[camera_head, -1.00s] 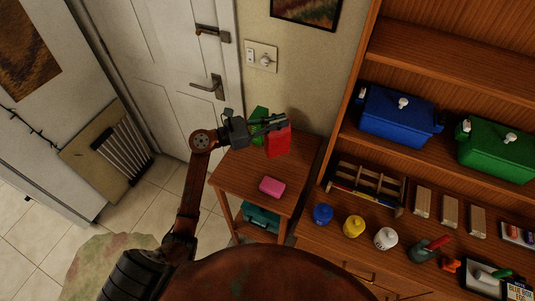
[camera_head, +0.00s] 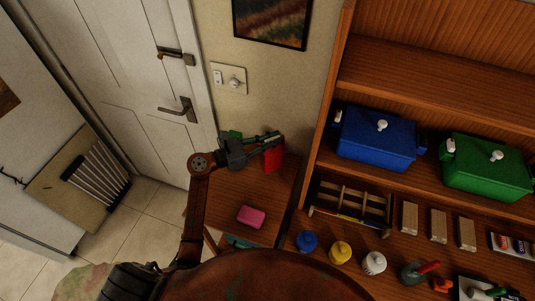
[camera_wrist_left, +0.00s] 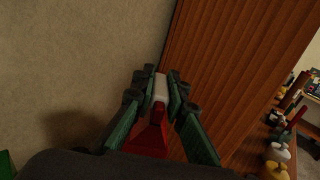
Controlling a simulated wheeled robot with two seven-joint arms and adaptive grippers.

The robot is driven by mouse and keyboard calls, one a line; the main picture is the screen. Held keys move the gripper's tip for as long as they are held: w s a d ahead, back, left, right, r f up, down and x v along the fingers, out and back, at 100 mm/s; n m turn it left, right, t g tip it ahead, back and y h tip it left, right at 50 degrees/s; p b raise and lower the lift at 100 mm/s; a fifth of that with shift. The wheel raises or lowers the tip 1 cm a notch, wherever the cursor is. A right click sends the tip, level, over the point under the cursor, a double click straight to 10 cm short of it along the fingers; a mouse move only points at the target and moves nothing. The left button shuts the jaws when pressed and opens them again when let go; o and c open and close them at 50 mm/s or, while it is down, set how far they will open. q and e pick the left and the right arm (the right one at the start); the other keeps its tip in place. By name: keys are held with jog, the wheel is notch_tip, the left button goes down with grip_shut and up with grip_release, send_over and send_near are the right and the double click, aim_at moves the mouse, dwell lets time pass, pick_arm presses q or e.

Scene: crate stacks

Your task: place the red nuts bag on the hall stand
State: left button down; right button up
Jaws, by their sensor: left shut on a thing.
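The red nuts bag (camera_head: 273,159) is upright in the jaws of my left gripper (camera_head: 272,140). It shows over the back right part of the hall stand (camera_head: 276,200), a small wooden table by the wall. I cannot tell whether its bottom touches the top. In the left wrist view the fingers (camera_wrist_left: 160,88) close on the pale upper edge of the red bag (camera_wrist_left: 150,138). A pink packet (camera_head: 251,215) lies near the stand's front. A green thing (camera_head: 234,135) stands at the back, partly hidden by my gripper. My right gripper is out of view.
A wooden shelf unit stands close to the right, with a blue box (camera_head: 376,138) and a green box (camera_head: 488,165). Several jars, including a yellow one (camera_head: 340,252), and wooden blocks stand on its lower surface. A white door (camera_head: 130,80) is at left.

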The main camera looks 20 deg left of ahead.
aim_at(272, 154)
pick_arm(q)
jog(key=shift+a+f, duration=0.1)
jog(key=shift+f, duration=0.75)
notch_tip(272, 154, down, 2)
jog(key=shift+f, duration=0.7)
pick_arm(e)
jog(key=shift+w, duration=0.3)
pick_arm(q)
jog(key=shift+f, duration=0.15)
jog(key=c, duration=2)
grip_release()
jog(key=shift+o, duration=0.3)
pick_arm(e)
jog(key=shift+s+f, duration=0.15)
